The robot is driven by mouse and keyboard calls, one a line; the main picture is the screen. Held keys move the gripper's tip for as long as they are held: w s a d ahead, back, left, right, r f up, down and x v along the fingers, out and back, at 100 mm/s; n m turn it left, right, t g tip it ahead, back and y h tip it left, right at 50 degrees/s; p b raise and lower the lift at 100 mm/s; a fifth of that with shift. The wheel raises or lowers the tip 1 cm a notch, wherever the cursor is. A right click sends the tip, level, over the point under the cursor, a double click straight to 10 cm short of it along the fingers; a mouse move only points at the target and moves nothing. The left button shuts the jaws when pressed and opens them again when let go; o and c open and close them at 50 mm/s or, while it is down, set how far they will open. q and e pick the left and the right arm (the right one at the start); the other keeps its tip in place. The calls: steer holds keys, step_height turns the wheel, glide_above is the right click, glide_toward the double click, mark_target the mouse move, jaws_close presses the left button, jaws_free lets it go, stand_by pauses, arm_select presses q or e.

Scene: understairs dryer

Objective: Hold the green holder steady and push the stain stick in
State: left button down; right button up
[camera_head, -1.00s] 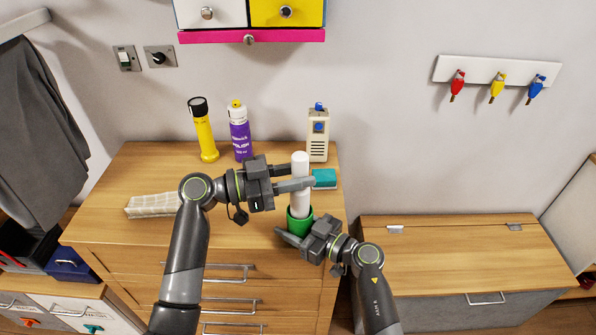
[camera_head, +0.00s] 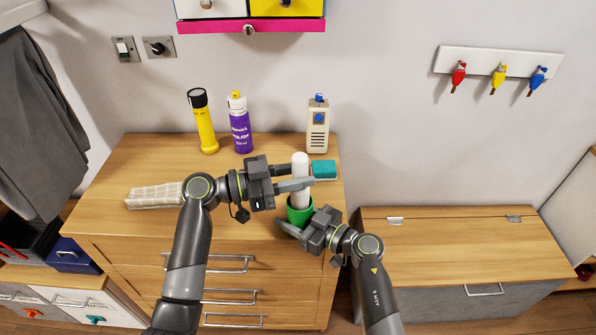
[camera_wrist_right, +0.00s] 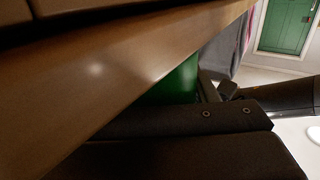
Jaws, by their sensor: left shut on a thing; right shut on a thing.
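The green holder (camera_head: 300,209) is an open-topped cup near the front right of the wooden dresser top. My right gripper (camera_head: 297,226) is shut on it low at its front; the holder's green side also shows in the right wrist view (camera_wrist_right: 178,84). The white stain stick (camera_head: 300,163) stands upright, with its lower end inside the holder's rim. My left gripper (camera_head: 297,178) is shut on the stick above the holder. How deep the stick's lower end sits is hidden by the holder.
Behind stand a yellow torch (camera_head: 203,125), a purple spray can (camera_head: 240,125) and a beige handheld device (camera_head: 317,127). A teal sponge (camera_head: 324,169) lies just right of the stick. A folded cloth (camera_head: 154,196) lies at left. A lower wooden chest (camera_head: 455,250) is at right.

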arm_select(q)
steer(key=shift+f, duration=1.15)
steer(key=c, duration=1)
jaws_free()
steer(key=v, duration=1.2)
arm_select(e)
steer(key=o, duration=1.1)
steer(key=shift+o, duration=0.2)
steer(key=shift+d, duration=0.1)
